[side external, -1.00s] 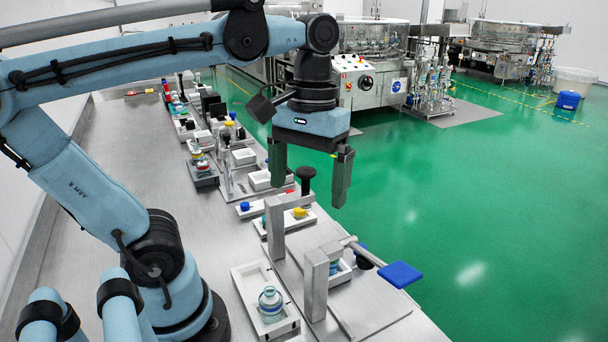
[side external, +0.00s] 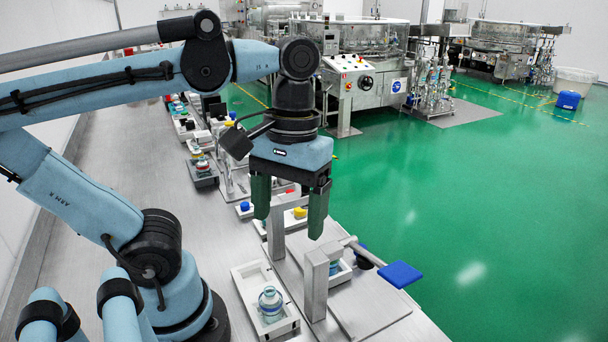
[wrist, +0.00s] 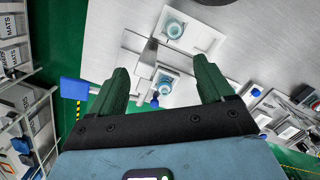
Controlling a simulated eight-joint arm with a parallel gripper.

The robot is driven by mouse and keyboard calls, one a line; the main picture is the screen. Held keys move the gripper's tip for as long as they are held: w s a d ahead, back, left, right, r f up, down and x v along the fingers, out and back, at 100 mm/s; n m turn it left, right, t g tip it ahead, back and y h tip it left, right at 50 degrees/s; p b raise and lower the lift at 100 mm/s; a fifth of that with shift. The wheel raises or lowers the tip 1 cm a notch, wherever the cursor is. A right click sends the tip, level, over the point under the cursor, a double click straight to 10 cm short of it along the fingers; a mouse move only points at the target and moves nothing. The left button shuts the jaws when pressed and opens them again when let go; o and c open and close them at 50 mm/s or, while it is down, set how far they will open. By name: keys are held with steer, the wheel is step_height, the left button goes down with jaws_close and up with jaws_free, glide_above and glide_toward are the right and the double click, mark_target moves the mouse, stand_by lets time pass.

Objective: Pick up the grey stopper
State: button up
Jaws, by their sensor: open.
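My gripper (side external: 290,226) is open and empty, pointing down above the bench near the metal bracket stand (side external: 315,285). Its two green fingers also frame the wrist view (wrist: 160,68). I cannot pick out a grey stopper for certain in either view. A teal glass bottle (side external: 270,304) stands upright in a white tray (side external: 290,326), below and apart from my gripper. A second teal bottle (side external: 334,268) is partly hidden behind the bracket stand. In the wrist view two bottles show, one far (wrist: 174,29) and one between the fingers (wrist: 165,84).
A blue paddle (side external: 400,274) sticks out to the right on a metal rod. A yellow piece (side external: 300,212) and a blue piece (side external: 244,206) sit in white trays behind the gripper. Several items line the bench further back.

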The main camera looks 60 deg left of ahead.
steer(key=c, duration=0.4)
